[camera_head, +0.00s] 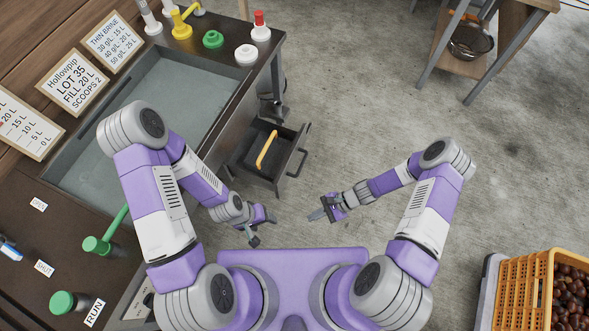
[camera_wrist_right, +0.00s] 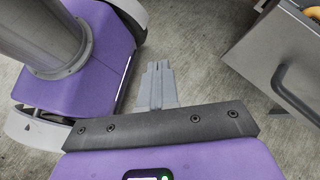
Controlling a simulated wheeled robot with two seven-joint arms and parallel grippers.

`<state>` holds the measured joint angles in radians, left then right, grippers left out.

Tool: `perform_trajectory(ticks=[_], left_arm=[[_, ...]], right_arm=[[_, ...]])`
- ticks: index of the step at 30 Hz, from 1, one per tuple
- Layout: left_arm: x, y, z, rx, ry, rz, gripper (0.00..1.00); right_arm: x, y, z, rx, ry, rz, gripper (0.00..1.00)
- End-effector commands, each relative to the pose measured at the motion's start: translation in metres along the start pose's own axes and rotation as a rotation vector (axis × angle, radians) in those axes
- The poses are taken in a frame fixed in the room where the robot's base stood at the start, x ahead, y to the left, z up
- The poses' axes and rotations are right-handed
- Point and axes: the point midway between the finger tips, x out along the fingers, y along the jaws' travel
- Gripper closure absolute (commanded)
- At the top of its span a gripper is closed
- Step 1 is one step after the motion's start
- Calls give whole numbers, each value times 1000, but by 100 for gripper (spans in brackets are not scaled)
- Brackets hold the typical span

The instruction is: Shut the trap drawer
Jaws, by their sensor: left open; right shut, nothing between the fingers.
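The trap drawer (camera_head: 283,180) is a dark box pulled out from under the bench, with a dark bar handle (camera_head: 298,163) on its front. A yellow-handled item (camera_head: 267,149) shows inside it. In the right wrist view the drawer's grey front (camera_wrist_right: 265,50) and its handle (camera_wrist_right: 297,92) are at the upper right. My left gripper (camera_head: 263,228) is open and empty, below the drawer in the head view. My right gripper (camera_head: 316,215) is shut and empty, below and right of the drawer front, apart from it. Its closed fingers (camera_wrist_right: 157,85) show in the wrist view.
The bench with a grey sunken basin (camera_head: 180,90) is at left, carrying signs, green-knobbed levers (camera_head: 95,245) and coloured valves (camera_head: 212,40). An orange crate of chestnuts (camera_head: 525,280) stands at lower right. A shelf (camera_head: 460,55) stands at upper right. The middle floor is clear.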

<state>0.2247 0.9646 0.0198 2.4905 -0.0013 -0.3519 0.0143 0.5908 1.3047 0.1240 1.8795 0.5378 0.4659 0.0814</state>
Motion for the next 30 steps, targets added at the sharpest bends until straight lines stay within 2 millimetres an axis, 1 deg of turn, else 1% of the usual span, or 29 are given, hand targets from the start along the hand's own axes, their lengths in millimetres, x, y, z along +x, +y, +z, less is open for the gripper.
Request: perform_trajectory(ticks=[1, 2, 3, 5, 7, 9, 12, 15, 17, 20, 23, 30], left_arm=[[4, -1, 0, 0, 0, 0, 36], [5, -2, 0, 0, 0, 0, 36], [6, -2, 0, 0, 0, 0, 36], [8, -3, 0, 0, 0, 0, 36], [10, -4, 0, 0, 0, 0, 36], [11, -4, 0, 0, 0, 0, 36], [12, -5, 0, 0, 0, 0, 36], [13, -5, -1, 0, 0, 0, 36], [13, -5, -1, 0, 0, 0, 36], [14, -5, -1, 0, 0, 0, 36], [15, -6, -1, 0, 0, 0, 36], [22, -8, -1, 0, 0, 0, 36]], right_arm=[[2, -13, -12, 100, -83, -88, 100], [1, -22, -17, 151, -135, -141, 100], [-3, -35, -23, 212, -204, -215, 100], [-12, -52, -34, 287, -298, -325, 100], [-27, -68, -47, 349, -393, -448, 100], [-42, -80, -59, 388, -468, -550, 100], [-59, -88, -70, 416, -539, -651, 100], [-68, -93, -74, 423, -571, -698, 100], [-68, -96, -74, 424, -577, -705, 100], [-61, -103, -70, 423, -579, -703, 100], [-49, -115, -63, 422, -579, -700, 100], [-16, -151, -45, 421, -577, -698, 100]])
